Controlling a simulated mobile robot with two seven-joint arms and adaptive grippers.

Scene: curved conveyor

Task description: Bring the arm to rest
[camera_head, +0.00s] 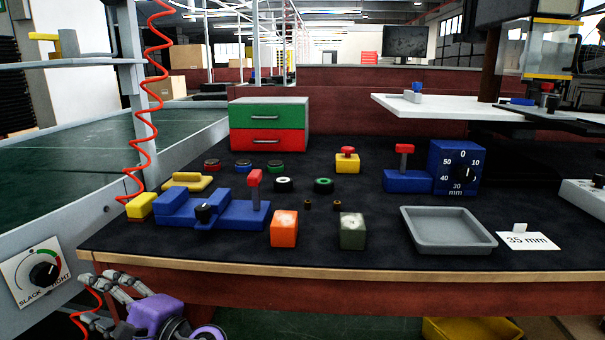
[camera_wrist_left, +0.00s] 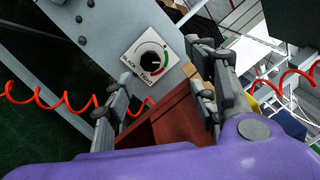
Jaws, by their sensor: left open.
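My left gripper (camera_head: 112,294) shows at the lower left of the head view, below the front edge of the workbench (camera_head: 330,284). In the left wrist view its two grey fingers (camera_wrist_left: 165,92) stand apart with nothing held between them. Beyond them is a white dial plate with a black knob (camera_wrist_left: 152,58), marked SLACK and TIGHT. The same knob (camera_head: 44,274) is on the grey conveyor frame, left of the gripper in the head view. The fingers appear apart from the knob. My right gripper is in neither view.
A coiled red cable (camera_head: 152,110) hangs at the left and passes near the gripper. The bench carries a blue fixture (camera_head: 234,214), an orange block (camera_head: 284,229), a grey tray (camera_head: 447,248) and a drawer box (camera_head: 268,116). A yellow bin (camera_head: 470,329) stands below.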

